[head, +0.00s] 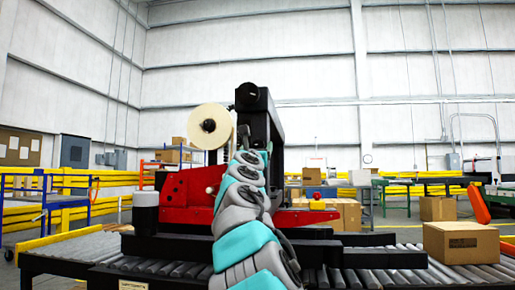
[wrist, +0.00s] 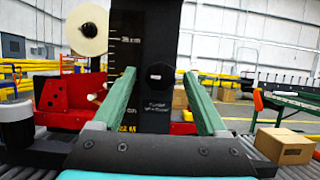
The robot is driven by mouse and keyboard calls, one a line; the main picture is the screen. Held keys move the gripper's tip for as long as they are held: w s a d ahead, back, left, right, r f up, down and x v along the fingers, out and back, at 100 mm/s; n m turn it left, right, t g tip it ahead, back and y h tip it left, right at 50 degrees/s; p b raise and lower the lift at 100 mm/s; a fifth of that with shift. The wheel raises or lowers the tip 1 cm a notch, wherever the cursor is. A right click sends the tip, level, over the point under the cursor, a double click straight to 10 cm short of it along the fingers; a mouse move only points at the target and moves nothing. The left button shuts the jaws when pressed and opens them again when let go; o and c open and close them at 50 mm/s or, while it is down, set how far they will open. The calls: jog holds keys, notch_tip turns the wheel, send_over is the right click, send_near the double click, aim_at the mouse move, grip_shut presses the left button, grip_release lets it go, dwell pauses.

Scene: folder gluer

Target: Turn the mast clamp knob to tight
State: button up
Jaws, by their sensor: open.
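The mast (wrist: 142,30) is a black upright with white scale marks, in the middle of the wrist view. The mast clamp knob (wrist: 160,74) is a small dark knob on its face, with white lettering below it that is too blurred to read. My gripper (wrist: 160,88) is open, its two green fingers spread to the left and right of the knob in the picture. I cannot tell how far short of the knob the fingertips are. In the head view my arm covers much of the mast (head: 276,120), and the knob cannot be made out.
The red machine body (head: 185,190) stands left of the mast, with a cream tape roll (head: 210,126) above it. A roller conveyor (head: 350,277) runs below. A cardboard box (head: 461,242) sits on the conveyor at right. A white-topped black cylinder (head: 146,208) stands at left.

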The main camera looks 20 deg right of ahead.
grip_shut()
dwell(0.5)
